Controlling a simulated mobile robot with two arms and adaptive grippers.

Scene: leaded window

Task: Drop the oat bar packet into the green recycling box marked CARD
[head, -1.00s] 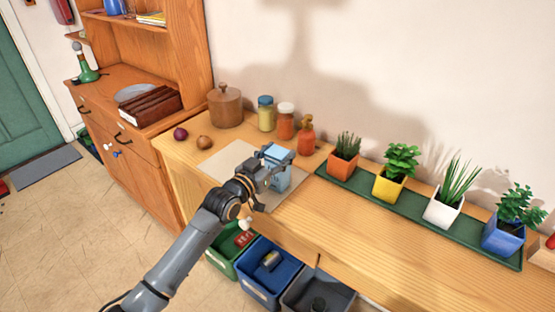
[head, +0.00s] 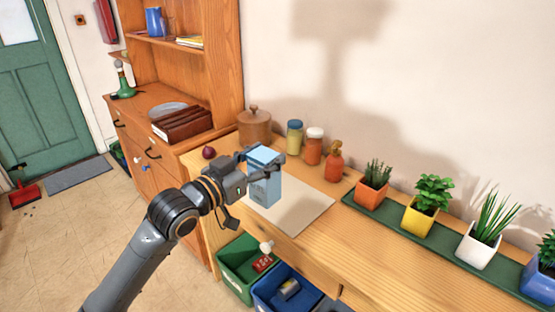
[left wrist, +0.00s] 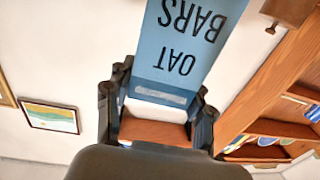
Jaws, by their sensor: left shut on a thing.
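The oat bar packet (head: 265,188) is a light blue upright box. My left gripper (head: 262,158) is shut on its upper part and holds it over the left part of the pale mat (head: 302,214). In the left wrist view the packet (left wrist: 190,40) shows the words OAT BARS upside down, between the fingers of my left gripper (left wrist: 157,112). The green box (head: 233,262) stands on the floor below the worktop's front edge, with a red item inside. Its marking cannot be read. My right gripper is not in view.
A blue box (head: 268,290) stands right of the green one. A white knob (head: 267,247) sticks out above the green box. Potted plants (head: 419,209) line the right.

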